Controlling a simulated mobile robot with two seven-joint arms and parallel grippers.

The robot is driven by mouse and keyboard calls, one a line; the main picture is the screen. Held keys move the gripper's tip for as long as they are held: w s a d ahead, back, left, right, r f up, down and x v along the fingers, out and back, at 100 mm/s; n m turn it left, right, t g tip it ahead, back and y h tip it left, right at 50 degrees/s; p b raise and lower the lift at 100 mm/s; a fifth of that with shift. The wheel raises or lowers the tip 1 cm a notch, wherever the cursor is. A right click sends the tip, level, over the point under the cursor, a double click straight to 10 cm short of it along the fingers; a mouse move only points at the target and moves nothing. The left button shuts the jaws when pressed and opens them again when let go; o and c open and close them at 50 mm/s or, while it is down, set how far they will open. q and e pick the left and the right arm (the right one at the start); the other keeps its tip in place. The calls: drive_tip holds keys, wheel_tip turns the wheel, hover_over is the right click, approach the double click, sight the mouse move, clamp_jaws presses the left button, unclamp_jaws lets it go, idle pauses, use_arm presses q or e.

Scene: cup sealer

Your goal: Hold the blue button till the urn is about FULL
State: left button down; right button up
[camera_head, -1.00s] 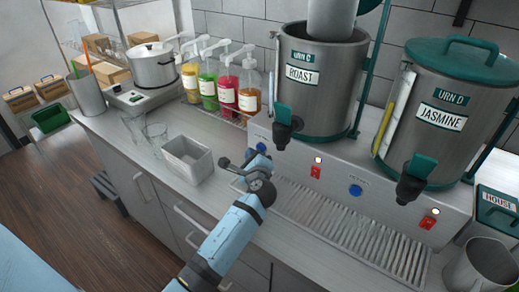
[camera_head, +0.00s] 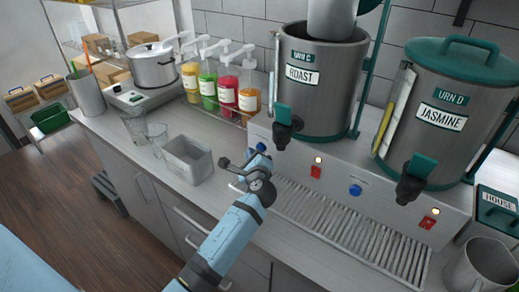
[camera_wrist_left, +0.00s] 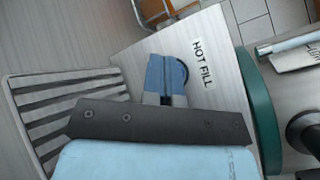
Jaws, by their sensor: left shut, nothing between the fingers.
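The steel urn C (camera_head: 318,88), labelled ROAST, stands on the dispenser base with a grey cylinder (camera_head: 332,18) over its open top. A blue button (camera_head: 261,147) on the front panel, left of its tap, is mostly hidden by my left gripper (camera_head: 256,164). In the left wrist view, my shut, empty left gripper (camera_wrist_left: 164,76) points at the panel beside a HOT FILL label, with a dark round rim just behind the fingertips. I cannot tell whether they press the button. The liquid level in urn C cannot be read. My right gripper is out of view.
Urn D (camera_head: 440,120), labelled JASMINE, stands to the right with its lid on; another blue button (camera_head: 355,190) is below it. A ribbed drip tray (camera_head: 340,228) runs along the front. A metal bin (camera_head: 187,160) stands left of my arm, near glasses and syrup bottles.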

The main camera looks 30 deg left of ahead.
use_arm(q)
drive_tip(key=shift+w, duration=0.1)
drive_tip(key=shift+w, duration=0.3)
drive_tip(key=shift+w, duration=0.6)
idle(7.0)
